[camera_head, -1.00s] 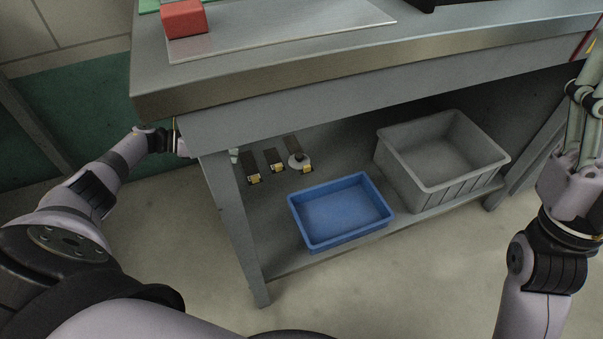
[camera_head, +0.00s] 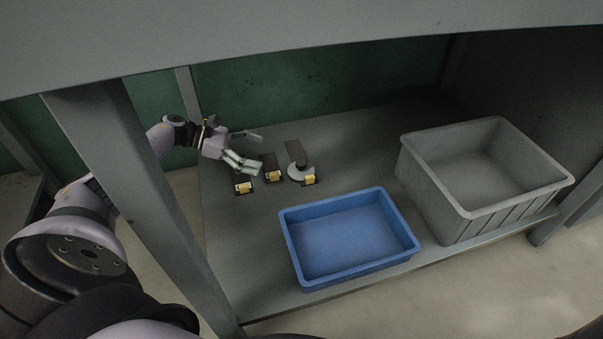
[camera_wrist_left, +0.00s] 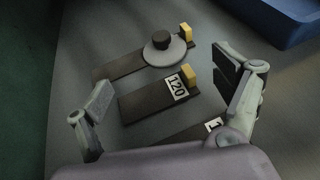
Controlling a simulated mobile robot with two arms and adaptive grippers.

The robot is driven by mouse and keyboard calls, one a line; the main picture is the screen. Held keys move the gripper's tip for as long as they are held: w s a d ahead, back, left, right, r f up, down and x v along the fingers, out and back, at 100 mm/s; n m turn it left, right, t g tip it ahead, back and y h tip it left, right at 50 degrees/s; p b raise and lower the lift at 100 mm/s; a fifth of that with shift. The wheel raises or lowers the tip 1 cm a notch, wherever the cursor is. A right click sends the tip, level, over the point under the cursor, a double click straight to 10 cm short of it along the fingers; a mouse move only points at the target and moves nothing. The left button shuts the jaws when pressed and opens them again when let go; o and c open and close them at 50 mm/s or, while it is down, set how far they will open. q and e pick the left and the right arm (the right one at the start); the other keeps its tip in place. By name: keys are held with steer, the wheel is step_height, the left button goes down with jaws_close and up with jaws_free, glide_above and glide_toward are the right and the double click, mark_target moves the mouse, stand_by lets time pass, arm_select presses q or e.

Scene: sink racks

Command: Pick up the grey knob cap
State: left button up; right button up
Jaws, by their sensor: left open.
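The grey knob cap (camera_head: 297,175) is a round grey disc with a dark knob on top. It sits on the farthest right of three dark strips (camera_head: 294,150) on the lower shelf. In the left wrist view the cap (camera_wrist_left: 176,53) lies beyond the fingers, near the top. My left gripper (camera_head: 257,152) is open and empty, reaching under the table from the left. It is above the strips, left of the cap and apart from it. In the left wrist view its fingers (camera_wrist_left: 163,85) stand either side of the middle strip. My right gripper is out of view.
The middle strip (camera_wrist_left: 140,99) has a yellow block (camera_wrist_left: 190,75) and a label reading 120. A blue tray (camera_head: 349,277) and a grey bin (camera_head: 436,205) stand to the right. A table leg (camera_head: 135,190) stands at the left, and the tabletop (camera_head: 300,40) is overhead.

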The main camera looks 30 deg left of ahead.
mark_target(296, 169)
arm_select(q)
steer(key=b+x, duration=0.2)
steer(key=x, duration=0.4)
steer(key=shift+w+d+f, duration=0.1)
steer(key=shift+w, duration=0.1)
steer(key=b+x, duration=0.3)
steer(key=x, duration=0.1)
steer(key=shift+d+f+b, duration=0.1)
steer(key=shift+d+b, duration=0.25)
steer(key=shift+b, duration=0.05)
steer(key=shift+w+d, duration=0.2)
steer(key=shift+d, duration=0.05)
steer(key=c, duration=1.7)
